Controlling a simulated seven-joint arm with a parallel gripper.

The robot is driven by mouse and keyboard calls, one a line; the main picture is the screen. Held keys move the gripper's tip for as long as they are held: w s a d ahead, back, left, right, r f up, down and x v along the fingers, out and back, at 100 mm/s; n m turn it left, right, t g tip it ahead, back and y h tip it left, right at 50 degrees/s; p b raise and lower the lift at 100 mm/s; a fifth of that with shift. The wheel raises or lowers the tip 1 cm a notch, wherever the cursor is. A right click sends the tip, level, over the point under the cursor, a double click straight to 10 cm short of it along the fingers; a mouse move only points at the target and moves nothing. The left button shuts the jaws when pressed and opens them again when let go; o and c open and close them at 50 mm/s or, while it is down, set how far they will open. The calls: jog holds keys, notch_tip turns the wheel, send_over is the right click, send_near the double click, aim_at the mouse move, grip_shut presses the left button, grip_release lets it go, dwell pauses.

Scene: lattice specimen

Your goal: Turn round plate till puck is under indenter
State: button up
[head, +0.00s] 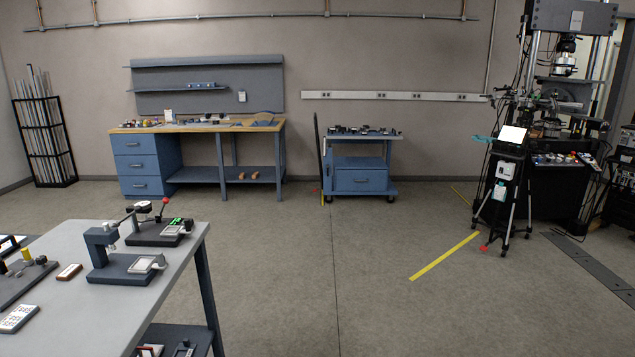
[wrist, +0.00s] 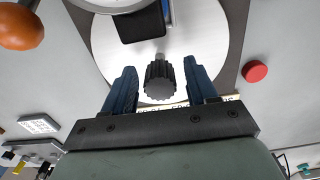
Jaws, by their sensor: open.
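In the wrist view a pale round plate (wrist: 215,45) lies flat beneath my gripper (wrist: 160,66). A dark ribbed knob (wrist: 159,82) is between the two blue fingers, with gaps on both sides. The fingers are apart and hold nothing. A black block (wrist: 141,26) is over the plate, at the top of the wrist view. I cannot tell which part is the puck, and the indenter tip is not clearly seen. In the head view a small rig (head: 152,232) with a red ball lever stands on the near table; my gripper does not show there.
The near table (head: 180,280) also holds a grey stand (head: 103,250) and a brown block (head: 69,272). A bench (head: 200,127), a cart (head: 358,178) and a tall test machine stand farther off.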

jog(key=shift+r, duration=2.6)
jog(key=shift+c, duration=0.4)
